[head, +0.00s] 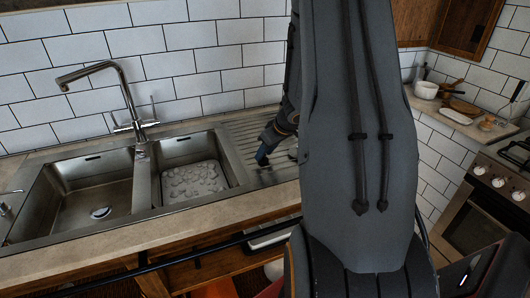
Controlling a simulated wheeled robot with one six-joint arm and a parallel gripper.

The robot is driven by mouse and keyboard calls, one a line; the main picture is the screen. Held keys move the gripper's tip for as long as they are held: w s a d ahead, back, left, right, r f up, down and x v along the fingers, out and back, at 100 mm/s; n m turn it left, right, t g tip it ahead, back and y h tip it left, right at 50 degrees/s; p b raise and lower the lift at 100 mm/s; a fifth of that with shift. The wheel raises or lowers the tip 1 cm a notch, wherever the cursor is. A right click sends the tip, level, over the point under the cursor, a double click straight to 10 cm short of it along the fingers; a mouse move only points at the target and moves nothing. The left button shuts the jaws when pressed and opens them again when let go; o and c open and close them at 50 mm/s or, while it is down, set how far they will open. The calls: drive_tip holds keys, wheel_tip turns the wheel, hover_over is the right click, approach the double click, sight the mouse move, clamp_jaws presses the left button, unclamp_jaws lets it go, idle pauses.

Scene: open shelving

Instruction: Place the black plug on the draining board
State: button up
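The draining board (246,134) is the ridged metal surface on the right of the sink unit, partly hidden behind my arm. My gripper (264,154) is low over the draining board, pointing down, with its dark tip close to or touching the ridged surface. A small dark shape at the tip could be a finger or the black plug; I cannot tell which. I cannot make out the black plug anywhere else. Whether the gripper is open or shut is not clear at this size.
The left basin (80,212) has a metal drain, and the right basin (158,166) holds a whitish pebbled mat (192,182). A tall chrome tap (128,100) stands behind the basins. A tiled wall is behind. A stove (490,185) is at the right.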

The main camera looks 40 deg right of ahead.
drive_tip(key=shift+r, duration=0.3)
drive_tip(key=a+p+v, duration=0.1)
drive_tip(key=p+v, duration=0.2)
drive_tip(key=v, duration=0.8)
drive_tip(key=w+a+r+t+h, duration=0.1)
drive_tip(key=w+a+r+h, duration=0.1)
drive_tip(key=w+a+r, duration=0.15)
drive_tip(key=s+a+g, duration=0.2)
drive_tip(key=s+a, duration=0.6)
drive_tip(key=a, duration=0.4)
drive_tip(key=s+a+m+g+y, duration=0.1)
drive_tip(key=s+a+g, duration=0.2)
drive_tip(key=s+a, duration=0.5)
drive_tip(key=a, duration=0.4)
drive_tip(key=shift+f+m, duration=0.3)
drive_tip(key=shift+s, duration=0.1)
